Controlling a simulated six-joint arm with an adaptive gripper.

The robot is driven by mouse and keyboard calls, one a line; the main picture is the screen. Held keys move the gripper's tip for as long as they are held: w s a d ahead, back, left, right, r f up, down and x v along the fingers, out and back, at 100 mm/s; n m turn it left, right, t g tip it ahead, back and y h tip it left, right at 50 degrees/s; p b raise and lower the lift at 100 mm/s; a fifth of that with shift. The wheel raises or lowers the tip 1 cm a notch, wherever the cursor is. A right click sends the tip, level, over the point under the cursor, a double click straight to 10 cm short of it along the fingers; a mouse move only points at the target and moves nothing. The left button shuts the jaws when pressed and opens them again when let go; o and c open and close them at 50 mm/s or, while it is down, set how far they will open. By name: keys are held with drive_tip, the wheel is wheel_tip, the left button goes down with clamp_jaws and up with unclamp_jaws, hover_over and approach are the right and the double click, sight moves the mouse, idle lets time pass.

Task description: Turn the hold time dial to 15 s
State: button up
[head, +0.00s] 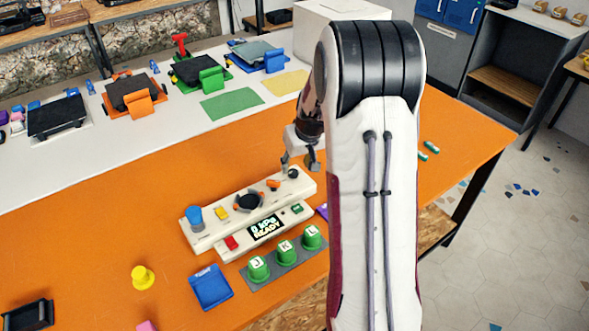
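A cream control panel (208,238) stands on the orange table. Along its upper part are a blue knob (194,214), a yellow button (221,214), a black round dial (249,201) with orange marks, an orange piece (273,184) and a small dark knob (293,173) at the right end. The labels are too small to read, so I cannot tell which one is the hold time dial. A display (266,228) reads "0 kPa READY". My gripper (300,166) points down at the panel's right end, close by the small dark knob. Its fingers look apart; contact cannot be told.
Green jars (285,249) marked J, K and L stand in front of the panel, with a blue tray (210,288) and a yellow knob-like piece (143,278) to the left.

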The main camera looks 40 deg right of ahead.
sight(293, 172)
drive_tip(key=shift+x, duration=2.15)
clamp_jaws()
